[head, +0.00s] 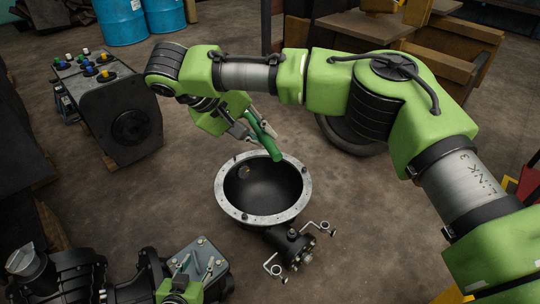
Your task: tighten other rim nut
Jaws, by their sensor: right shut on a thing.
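A black bowl-shaped housing (262,190) with a pale metal rim (228,205) stands open side up in the middle of the head view. Small dark nuts sit around the rim, one at its front left (244,216). My right gripper (252,133) is shut on a green cylindrical tool (265,138), held tilted above the back of the rim. The tool's lower end overlaps the back rim; I cannot tell whether it touches a nut there.
A black valve fitting (290,246) with bent handles juts from the housing's front right. A control box with coloured buttons (92,65) stands at the left. Blue drums (122,20) and wooden furniture (440,55) are behind. Bare floor surrounds the housing.

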